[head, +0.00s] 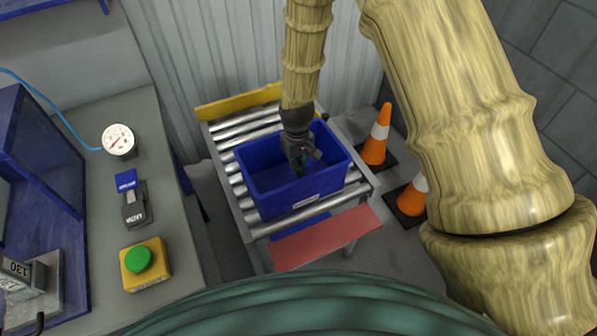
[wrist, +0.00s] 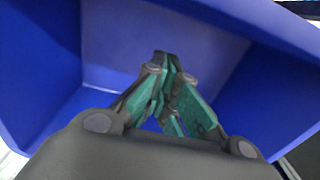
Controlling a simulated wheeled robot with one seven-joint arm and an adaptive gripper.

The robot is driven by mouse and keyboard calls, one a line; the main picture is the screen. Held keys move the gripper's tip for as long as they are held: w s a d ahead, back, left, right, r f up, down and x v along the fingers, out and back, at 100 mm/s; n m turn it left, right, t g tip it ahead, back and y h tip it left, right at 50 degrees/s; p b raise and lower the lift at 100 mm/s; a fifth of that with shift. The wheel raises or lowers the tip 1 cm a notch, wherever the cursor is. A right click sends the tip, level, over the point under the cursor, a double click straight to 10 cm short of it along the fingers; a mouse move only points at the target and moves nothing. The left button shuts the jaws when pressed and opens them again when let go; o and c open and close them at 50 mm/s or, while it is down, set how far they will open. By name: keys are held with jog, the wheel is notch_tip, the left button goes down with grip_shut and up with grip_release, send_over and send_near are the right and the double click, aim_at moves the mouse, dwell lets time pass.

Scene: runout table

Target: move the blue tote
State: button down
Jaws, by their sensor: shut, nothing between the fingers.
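The blue tote (head: 275,202) stands on the roller table (head: 236,184); its visible inside looks empty. My gripper (head: 302,171) is over the tote's opening, with its fingertips pointing down into it. The gripper hides part of the tote's back and right inside. In the wrist view the tote's blue walls (wrist: 45,75) surround my gripper (wrist: 165,75). The green-and-dark fingers are shut with nothing between them. I cannot tell whether they touch the tote's floor.
A yellow stop bar (head: 230,103) edges the rollers at the back. A red plate (head: 325,236) is at the front. Orange cones (head: 376,140) stand to the right. A grey bench (head: 182,235) on the left holds a green button (head: 138,259) and a gauge (head: 118,139).

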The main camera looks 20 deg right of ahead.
notch_tip(320, 180, up, 8)
jog(key=b, duration=0.1)
jog(key=shift+r, duration=0.15)
jog(key=shift+s, duration=0.15)
dwell(0.3)
